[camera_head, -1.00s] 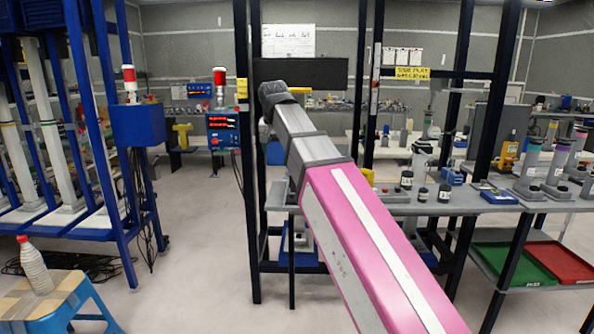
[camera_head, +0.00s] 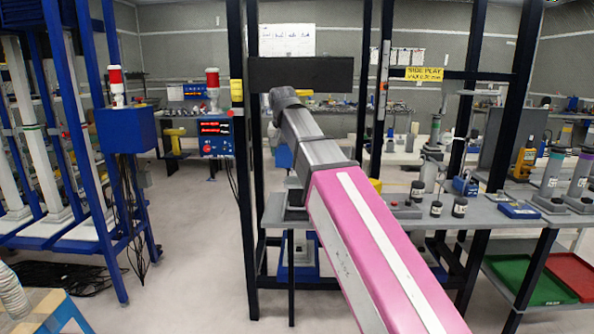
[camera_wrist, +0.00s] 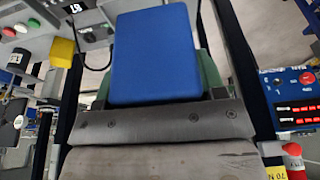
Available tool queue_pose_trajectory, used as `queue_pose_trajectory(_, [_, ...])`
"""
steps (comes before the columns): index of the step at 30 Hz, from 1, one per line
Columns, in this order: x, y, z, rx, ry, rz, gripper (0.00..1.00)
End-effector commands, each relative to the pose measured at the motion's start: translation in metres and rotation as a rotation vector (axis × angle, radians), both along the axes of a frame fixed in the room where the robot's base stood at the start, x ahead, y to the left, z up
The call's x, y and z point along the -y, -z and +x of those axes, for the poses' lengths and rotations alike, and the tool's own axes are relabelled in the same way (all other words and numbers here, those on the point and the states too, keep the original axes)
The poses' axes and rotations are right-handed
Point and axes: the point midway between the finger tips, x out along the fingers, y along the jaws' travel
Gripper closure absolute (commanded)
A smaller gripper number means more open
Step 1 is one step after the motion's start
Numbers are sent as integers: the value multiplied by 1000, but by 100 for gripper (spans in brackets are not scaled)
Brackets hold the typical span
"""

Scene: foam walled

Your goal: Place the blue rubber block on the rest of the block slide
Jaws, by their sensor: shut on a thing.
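The blue rubber block (camera_wrist: 152,52) fills the upper middle of the wrist view, its broad flat face toward the camera. My gripper (camera_wrist: 155,72) is shut on it, with green finger pads showing at both sides of the block. In the head view my pink and grey arm reaches forward to the left part of the grey bench, and it hides the gripper and block. I cannot make out the block slide or its rest for certain in either view; part of the bench is behind my arm.
The grey bench (camera_head: 480,215) carries several dark-capped jars (camera_head: 436,208) and a blue device (camera_head: 518,210). Dark posts (camera_head: 246,170) frame it. A blue rack (camera_head: 80,150) stands left, with open floor (camera_head: 200,270) between. Green (camera_head: 510,280) and red trays sit low right.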

Motion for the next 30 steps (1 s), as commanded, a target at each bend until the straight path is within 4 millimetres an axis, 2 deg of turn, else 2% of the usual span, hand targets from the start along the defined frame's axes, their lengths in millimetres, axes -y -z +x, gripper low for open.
queue_pose_trajectory(3, [16,14,20,-1,2,0,67])
queue_pose_trajectory(10, [37,33,43,0,1,-1,67])
queue_pose_trajectory(17, [40,44,46,-1,0,0,67])
queue_pose_trajectory(24, [40,74,45,0,0,0,67])
queue_pose_trajectory(30, [40,76,46,1,0,0,67])
